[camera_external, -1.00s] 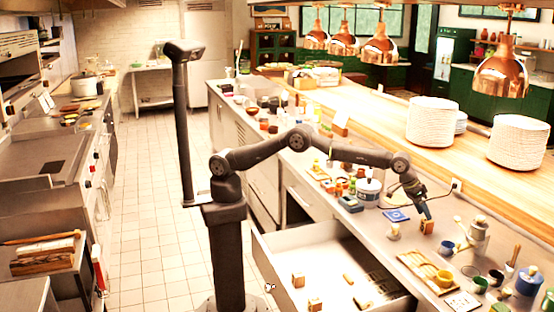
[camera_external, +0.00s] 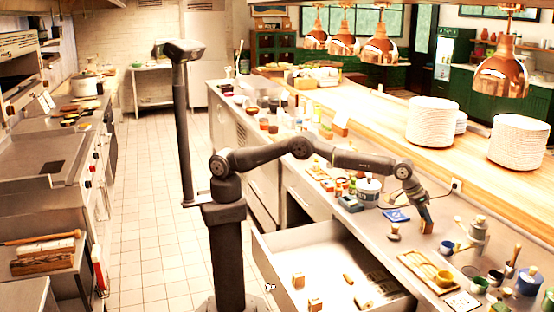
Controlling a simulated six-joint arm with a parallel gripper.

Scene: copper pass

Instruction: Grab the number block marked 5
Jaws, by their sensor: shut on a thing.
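My gripper (camera_external: 427,222) is over the steel counter, to the right of the open drawer, pointing down. It is shut on a small orange-brown wooden block (camera_external: 427,228), which shows just below the fingertips at the counter. The number on this block is too small to read. Two similar wooden blocks, one farther back (camera_external: 298,280) and one nearer (camera_external: 315,304), lie in the open drawer (camera_external: 283,240). Their markings cannot be read either.
A wooden tray with a yellow cup (camera_external: 443,277), a blue cup (camera_external: 447,247) and several small pots are nearer the camera.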

